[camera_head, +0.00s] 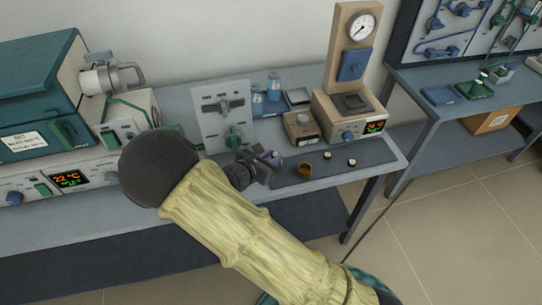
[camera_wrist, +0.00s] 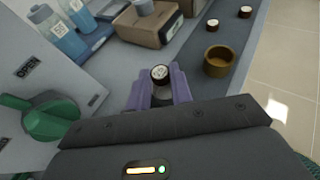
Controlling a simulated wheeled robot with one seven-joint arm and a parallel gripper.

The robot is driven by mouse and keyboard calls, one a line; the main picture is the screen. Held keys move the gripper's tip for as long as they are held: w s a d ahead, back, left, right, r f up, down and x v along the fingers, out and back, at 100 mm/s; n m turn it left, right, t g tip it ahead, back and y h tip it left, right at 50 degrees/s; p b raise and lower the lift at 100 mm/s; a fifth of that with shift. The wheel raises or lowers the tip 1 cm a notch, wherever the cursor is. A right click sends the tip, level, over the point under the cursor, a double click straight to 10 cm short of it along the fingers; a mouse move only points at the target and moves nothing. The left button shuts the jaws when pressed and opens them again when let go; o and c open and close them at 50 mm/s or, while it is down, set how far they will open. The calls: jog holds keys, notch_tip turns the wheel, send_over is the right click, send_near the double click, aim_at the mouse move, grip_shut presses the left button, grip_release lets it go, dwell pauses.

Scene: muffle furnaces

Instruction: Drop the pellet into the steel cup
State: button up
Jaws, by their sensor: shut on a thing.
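My gripper (camera_head: 270,158) is low over the dark mat on the bench, and its purple fingers also show in the wrist view (camera_wrist: 160,88). The fingers are shut on a small dark pellet with a pale marked top (camera_wrist: 160,73). In the head view this pellet is too small to make out. A small grey cup (camera_wrist: 143,7), which looks like the steel cup, sits on the beige box ahead of my gripper; it shows small in the head view (camera_head: 303,118). Its inside cannot be seen.
A brass-coloured cup (camera_wrist: 218,60) stands right of my gripper. Two similar pellets (camera_wrist: 213,24) (camera_wrist: 245,11) lie beyond it. A panel with a green handle (camera_wrist: 45,118) stands close on the left, with blue bottles (camera_wrist: 62,38) behind. A press (camera_head: 350,105) stands at the back.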

jog(key=shift+s+a, duration=0.2)
jog(key=shift+d, duration=0.25)
jog(key=shift+a+f, duration=0.25)
jog(key=shift+f, duration=0.05)
dwell(0.3)
jog(key=shift+d+f, duration=0.15)
jog(key=shift+f, duration=0.05)
dwell(0.6)
jog(key=o, duration=1)
